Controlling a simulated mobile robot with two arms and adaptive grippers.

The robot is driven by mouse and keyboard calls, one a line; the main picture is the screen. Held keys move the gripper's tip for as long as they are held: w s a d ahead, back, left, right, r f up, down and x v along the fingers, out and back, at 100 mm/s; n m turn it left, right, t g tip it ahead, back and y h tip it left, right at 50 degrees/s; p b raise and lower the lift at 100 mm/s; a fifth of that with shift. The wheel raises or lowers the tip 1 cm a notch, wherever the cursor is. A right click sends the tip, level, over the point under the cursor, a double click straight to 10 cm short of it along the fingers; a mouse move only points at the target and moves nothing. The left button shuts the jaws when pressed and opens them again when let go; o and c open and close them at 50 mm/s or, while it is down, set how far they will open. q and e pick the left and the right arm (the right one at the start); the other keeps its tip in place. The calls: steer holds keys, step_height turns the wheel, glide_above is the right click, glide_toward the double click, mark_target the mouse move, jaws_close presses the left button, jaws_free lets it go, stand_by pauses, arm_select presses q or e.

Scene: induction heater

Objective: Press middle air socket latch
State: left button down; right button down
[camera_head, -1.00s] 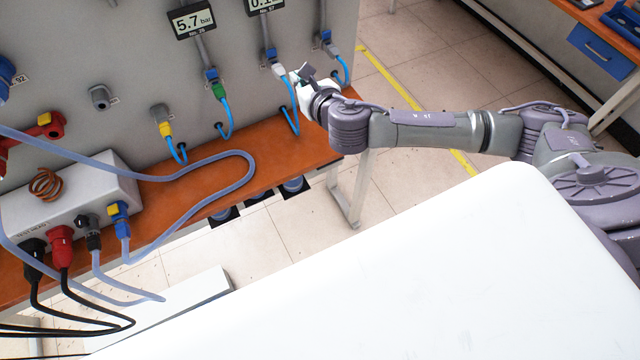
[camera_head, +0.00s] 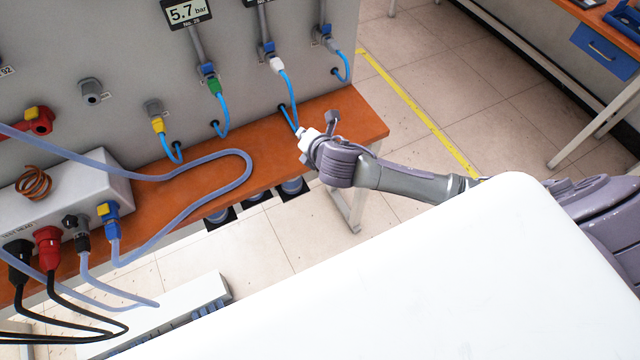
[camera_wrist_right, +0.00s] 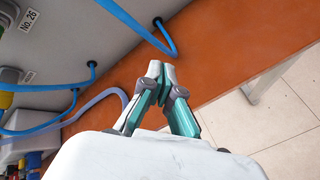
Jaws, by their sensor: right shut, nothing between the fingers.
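Three air sockets with blue latches stand in a row on the grey wall panel. The middle air socket (camera_head: 267,49) has a white plug (camera_head: 276,64) and a blue hose. A green plug (camera_head: 214,86) is in the socket to its left, and another air socket (camera_head: 327,38) is to its right. My right gripper (camera_head: 300,132) is below and apart from the middle socket, over the orange bench shelf. In the right wrist view its fingertips (camera_wrist_right: 161,72) are together and empty, near a blue hose (camera_wrist_right: 150,35). The sockets' latches are not clear there. My left gripper is not in view.
The orange shelf (camera_head: 345,115) runs along the panel's foot. A looped pale hose (camera_head: 215,162) and a white box with plugs (camera_head: 70,185) lie on its left. A yellow plug (camera_head: 158,126) sits lower left on the panel. Open floor (camera_head: 400,110) lies to the right.

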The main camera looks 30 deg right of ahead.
steer(key=s+f+m+g+b, duration=0.1)
steer(key=s+f+m, duration=0.1)
steer(key=f+m, duration=0.2)
steer(key=s+d+f+m+g+b, duration=0.1)
steer(key=s+f+m+g, duration=0.1)
steer(key=f, duration=0.9)
steer(key=shift+s+d+f+m, duration=0.3)
steer(key=shift+s+m, duration=0.4)
steer(key=shift+m, duration=0.2)
steer(key=s+d+f+m+g, duration=0.2)
steer(key=s+f+m, duration=0.2)
steer(key=s+f, duration=0.4)
steer(key=s+d+f+m+g, duration=0.25)
steer(key=s+f, duration=0.45)
steer(key=f, duration=0.4)
steer(key=s+a+f+m+g, duration=0.1)
steer(key=s+f+m, duration=0.3)
steer(key=s, duration=0.9)
steer(key=s+a+f+m+g, duration=0.1)
steer(key=s+f+m, duration=0.3)
steer(key=s, duration=0.9)
step_height(320, 180, down, 3)
steer(key=shift+s+a+r+m+g, duration=0.1)
steer(key=shift+s+a+m+g, duration=0.05)
steer(key=shift+a+m+g, duration=0.25)
steer(key=c, duration=1.9)
jaws_free()
